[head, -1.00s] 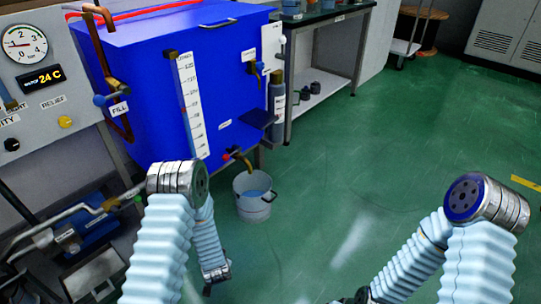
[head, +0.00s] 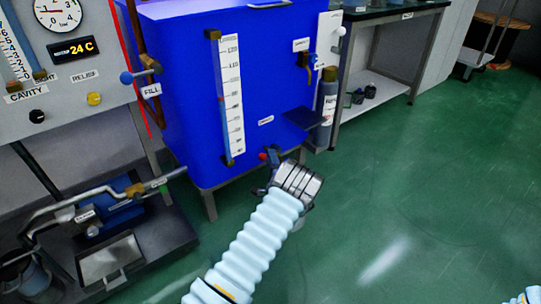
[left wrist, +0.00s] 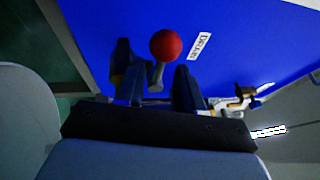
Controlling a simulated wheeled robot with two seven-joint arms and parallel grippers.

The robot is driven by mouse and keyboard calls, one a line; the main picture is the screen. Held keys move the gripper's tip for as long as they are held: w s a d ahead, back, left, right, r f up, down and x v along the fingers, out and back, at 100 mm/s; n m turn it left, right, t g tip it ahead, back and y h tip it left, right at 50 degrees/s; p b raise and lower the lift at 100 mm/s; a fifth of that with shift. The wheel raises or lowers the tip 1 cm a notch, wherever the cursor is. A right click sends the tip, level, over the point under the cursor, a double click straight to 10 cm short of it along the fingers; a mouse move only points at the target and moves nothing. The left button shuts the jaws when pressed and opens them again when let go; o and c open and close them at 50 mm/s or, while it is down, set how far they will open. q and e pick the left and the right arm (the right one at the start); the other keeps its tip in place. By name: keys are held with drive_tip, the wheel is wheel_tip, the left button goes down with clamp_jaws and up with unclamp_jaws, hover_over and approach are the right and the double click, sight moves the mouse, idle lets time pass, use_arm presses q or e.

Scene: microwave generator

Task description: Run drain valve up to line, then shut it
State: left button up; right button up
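The blue tank (head: 185,60) has a sight gauge (head: 231,95) with a white scale on its front; a small red mark shows beside it, and the liquid level is too small to tell. The drain valve's red knob (head: 263,157) is low on the tank front. In the left wrist view the red knob (left wrist: 166,45) sits on a short lever next to the drain label (left wrist: 199,46). My left gripper (left wrist: 158,85) is at this lever, its fingers apart on either side, with a gap showing. My right gripper is out of view.
A fill valve (head: 140,76) is at the tank's left edge. A small shelf (head: 303,118) juts out right of the drain. A pump (head: 105,205) with pipes stands at lower left. A bench (head: 385,70) is behind; the green floor at right is clear.

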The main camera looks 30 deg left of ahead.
use_arm(q)
drive_tip(key=shift+x, duration=1.55)
drive_tip(key=shift+c, duration=0.5)
drive_tip(key=shift+f, duration=0.1)
clamp_jaws()
